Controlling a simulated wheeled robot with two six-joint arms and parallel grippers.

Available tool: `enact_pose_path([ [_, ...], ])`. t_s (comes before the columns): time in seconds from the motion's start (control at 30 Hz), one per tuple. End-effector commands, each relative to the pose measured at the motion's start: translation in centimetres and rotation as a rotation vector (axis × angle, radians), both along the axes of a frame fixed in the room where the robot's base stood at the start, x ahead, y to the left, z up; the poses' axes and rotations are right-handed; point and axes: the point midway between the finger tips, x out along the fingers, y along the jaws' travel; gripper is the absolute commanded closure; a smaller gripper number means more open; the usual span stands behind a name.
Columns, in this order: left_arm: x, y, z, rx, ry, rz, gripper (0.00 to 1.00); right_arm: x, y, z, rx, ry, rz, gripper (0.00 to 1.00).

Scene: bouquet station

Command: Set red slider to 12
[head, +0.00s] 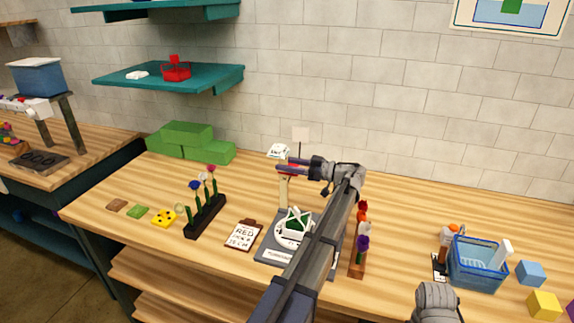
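A pale upright post (284,192) stands on the table behind a grey scale-like device. A small red piece, which looks like the red slider (292,168), shows near its top. My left gripper (283,166) points left at this height, its two dark fingers above and below the red piece. Whether they touch it is too small to tell. A clipboard note (243,235) reads "RED" with a smaller line that looks like 12 CM. Any scale marks on the post are not readable. Part of my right arm's end (437,303) shows at the bottom edge; its fingers cannot be made out.
A dark flower rack (205,216) stands left, a brown flower rack (357,262) right. A blue basket (478,264) and cubes lie farther right. Green blocks (190,147) sit at back left.

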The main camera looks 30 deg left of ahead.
Motion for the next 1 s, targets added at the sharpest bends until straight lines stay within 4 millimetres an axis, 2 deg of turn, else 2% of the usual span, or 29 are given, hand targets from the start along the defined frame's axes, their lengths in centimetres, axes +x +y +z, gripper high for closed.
enact_pose_path([
  [0.07,0.0,-0.02,0.0,0.0,0.0,0.0,0.62,0.0,0.0,0.0,0.0,0.0,0.0,0.0],
  [0.4,0.01,-0.03,0.0,0.0,0.0,0.0,1.0,0.0,0.0,0.0,0.0,0.0,0.0,0.0],
  [1.0,0.02,-0.04,0.0,0.0,0.0,0.0,1.0,0.0,0.0,0.0,0.0,0.0,0.0,0.0],
])
